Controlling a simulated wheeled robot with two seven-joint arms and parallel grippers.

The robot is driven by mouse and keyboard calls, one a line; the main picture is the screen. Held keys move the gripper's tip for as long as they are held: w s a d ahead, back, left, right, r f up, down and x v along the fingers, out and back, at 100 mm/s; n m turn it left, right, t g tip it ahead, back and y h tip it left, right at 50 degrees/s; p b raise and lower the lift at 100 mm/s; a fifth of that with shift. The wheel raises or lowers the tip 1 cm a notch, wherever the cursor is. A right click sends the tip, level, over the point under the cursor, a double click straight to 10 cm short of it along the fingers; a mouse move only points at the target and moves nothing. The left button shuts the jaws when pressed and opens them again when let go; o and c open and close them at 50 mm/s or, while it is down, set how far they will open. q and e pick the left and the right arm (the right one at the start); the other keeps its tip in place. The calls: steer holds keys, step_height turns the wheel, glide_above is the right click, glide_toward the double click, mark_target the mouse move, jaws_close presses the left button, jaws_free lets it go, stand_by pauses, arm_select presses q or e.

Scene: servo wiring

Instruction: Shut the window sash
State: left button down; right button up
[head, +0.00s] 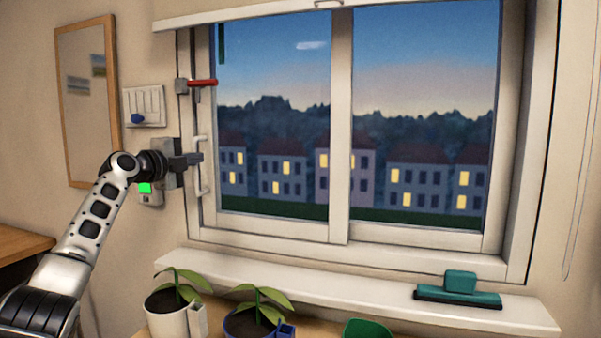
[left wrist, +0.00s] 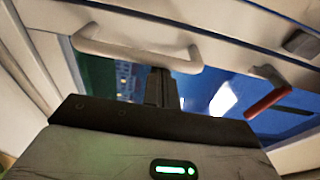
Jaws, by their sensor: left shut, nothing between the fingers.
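The window sash (head: 340,200) is a white-framed pane in the left half of the window. Its white bar handle (head: 201,165) is on the left stile; it also shows in the left wrist view (left wrist: 140,58). A red lever (head: 202,83) sits above the handle, pointing right, and shows in the left wrist view (left wrist: 266,101). My left gripper (head: 200,159) is shut and empty, its fingertips at the handle. In the left wrist view the fingers (left wrist: 158,88) overlap the handle bar; I cannot tell whether they touch it. I cannot tell whether a gap stands at the sash's left edge.
Two potted plants (head: 179,300) (head: 257,312) stand below the sill (head: 350,288). A green squeegee-like tool (head: 459,290) lies on the sill's right. A switch panel (head: 144,106) and a framed mirror or board (head: 85,100) are on the left wall.

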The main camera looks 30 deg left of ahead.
arm_select(q)
steer(key=shift+s+a+r, duration=0.15)
steer(key=shift+s+a, duration=0.05)
steer(key=shift+a, duration=0.35)
